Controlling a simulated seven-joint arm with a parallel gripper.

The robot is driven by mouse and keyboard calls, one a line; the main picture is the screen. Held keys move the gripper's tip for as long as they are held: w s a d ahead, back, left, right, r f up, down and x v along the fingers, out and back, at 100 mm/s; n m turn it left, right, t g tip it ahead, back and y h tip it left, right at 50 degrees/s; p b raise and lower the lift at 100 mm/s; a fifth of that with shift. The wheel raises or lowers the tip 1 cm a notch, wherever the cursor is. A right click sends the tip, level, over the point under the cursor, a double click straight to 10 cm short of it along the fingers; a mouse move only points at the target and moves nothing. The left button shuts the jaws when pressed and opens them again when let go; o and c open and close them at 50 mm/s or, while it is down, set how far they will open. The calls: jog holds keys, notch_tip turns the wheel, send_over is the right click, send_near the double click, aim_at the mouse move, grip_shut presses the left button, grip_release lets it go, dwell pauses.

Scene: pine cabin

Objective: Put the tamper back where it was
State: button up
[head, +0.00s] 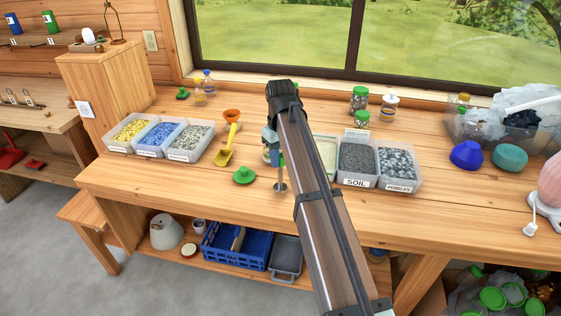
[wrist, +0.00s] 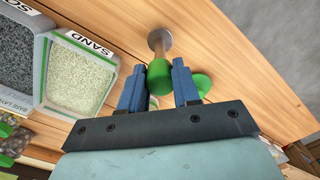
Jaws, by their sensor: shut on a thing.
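The tamper has a green handle (wrist: 158,77) and a thin shaft ending in a round grey metal disc (wrist: 159,40). My gripper (wrist: 158,70) has its blue fingers on either side of the green handle and is shut on it. In the head view my gripper (head: 270,138) is over the middle of the bench, partly hidden by my arm. The tamper's disc (head: 281,187) shows below it, pointing down near the front of the bench. I cannot tell whether the disc touches the wood.
A green lid (head: 244,175) lies left of the tamper; a yellow scoop (head: 225,155) is farther left. The sand tray (wrist: 80,75), soil tray (head: 357,182) and pebbles tray (head: 398,187) stand to the right. The bench front edge is close.

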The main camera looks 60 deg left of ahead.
jog(key=shift+f, duration=0.95)
jog(key=o, duration=1.1)
jog(key=shift+c, duration=0.2)
notch_tip(320, 180, up, 12)
